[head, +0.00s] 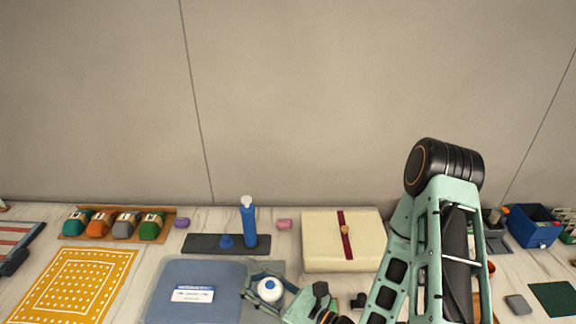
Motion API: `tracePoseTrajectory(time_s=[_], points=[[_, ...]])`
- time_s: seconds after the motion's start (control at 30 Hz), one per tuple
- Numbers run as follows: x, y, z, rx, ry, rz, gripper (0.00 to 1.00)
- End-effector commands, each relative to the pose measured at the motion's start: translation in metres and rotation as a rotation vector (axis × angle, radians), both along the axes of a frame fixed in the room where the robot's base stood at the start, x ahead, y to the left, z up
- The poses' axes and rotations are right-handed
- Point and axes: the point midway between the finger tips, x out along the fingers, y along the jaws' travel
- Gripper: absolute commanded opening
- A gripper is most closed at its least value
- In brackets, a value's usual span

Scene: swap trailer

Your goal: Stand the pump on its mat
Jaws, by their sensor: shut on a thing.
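My gripper (262,284) is low at the front centre, shut around a white round thing with a blue centre (269,290). Its lower part is hidden, so I cannot tell whether it touches the surface beneath. A tall blue cylinder with a white top (249,224) stands upright on a long dark grey mat (198,243) farther back. A small blue knob-like piece (226,241) is beside it on that mat. I cannot tell for sure which of these is the pump. A grey flat area (276,267) shows just behind my gripper.
A blue-grey case with a label (168,279) lies left of my gripper. A cream box with a red strap (318,240) is behind it to the right. A yellow patterned cloth (75,280), a tray of several coloured items (167,214) and a blue bin (531,226) stand farther out.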

Motion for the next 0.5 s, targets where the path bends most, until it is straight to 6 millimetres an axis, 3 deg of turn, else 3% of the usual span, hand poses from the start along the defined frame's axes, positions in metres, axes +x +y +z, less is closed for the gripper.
tracePoseTrajectory(time_s=[0.17, 0.3, 0.5], points=[[0.041, -0.049, 0.005, -0.001, -0.006, -0.125, 0.00], [0.073, -0.101, 0.010, -0.001, -0.005, -0.244, 0.00], [0.104, -0.177, 0.017, -0.001, -0.005, -0.400, 0.00]])
